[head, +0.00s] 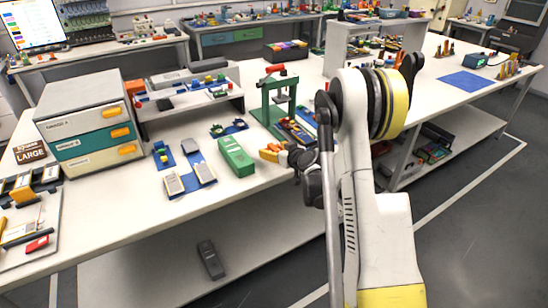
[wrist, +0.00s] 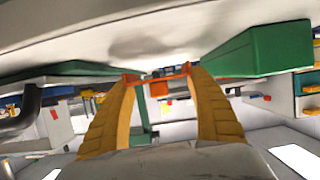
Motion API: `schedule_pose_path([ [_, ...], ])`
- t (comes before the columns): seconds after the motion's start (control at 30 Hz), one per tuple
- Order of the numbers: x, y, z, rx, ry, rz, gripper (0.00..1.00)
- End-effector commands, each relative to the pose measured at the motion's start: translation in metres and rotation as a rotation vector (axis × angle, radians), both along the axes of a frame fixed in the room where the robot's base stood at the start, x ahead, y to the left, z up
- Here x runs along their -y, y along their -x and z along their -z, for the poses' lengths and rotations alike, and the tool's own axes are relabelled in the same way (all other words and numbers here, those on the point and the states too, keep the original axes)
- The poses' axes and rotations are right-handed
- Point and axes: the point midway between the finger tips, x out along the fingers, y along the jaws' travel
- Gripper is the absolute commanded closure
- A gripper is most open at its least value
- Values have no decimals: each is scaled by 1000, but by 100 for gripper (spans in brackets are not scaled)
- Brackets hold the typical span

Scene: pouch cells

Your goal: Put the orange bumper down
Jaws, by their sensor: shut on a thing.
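My gripper (head: 268,153) is low over the front part of the white table, just right of a green box (head: 236,157). In the wrist view its two yellow fingers (wrist: 158,76) are closed in on a small orange piece between their tips, which I take to be the orange bumper (wrist: 159,86). The wrist view is upside down, with the tabletop along its top. The bumper looks close to the tabletop, but I cannot tell whether it touches. In the head view the bumper cannot be told apart from the fingers.
A green press (head: 281,98) stands behind my gripper. Two grey meters (head: 174,186) on blue mats lie left of the green box, which also shows in the wrist view (wrist: 262,50). A drawer cabinet (head: 88,122) stands further left. The white tabletop (head: 225,195) is bare along its front edge.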

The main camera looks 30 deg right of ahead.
Motion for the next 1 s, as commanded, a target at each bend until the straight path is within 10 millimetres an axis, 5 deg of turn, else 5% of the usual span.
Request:
schedule_pose_path([
  [0.1, 0, 0, 21, 0, 0, 0, 54],
  [0.43, 0, 0, 21, 0, 0, 0, 54],
  [0.47, 0, 0, 21, 0, 0, 0, 31],
  [0.53, 0, 0, 21, 0, 0, 0, 11],
  [1.0, 2, 13, 11, 0, 1, 2, 11],
])
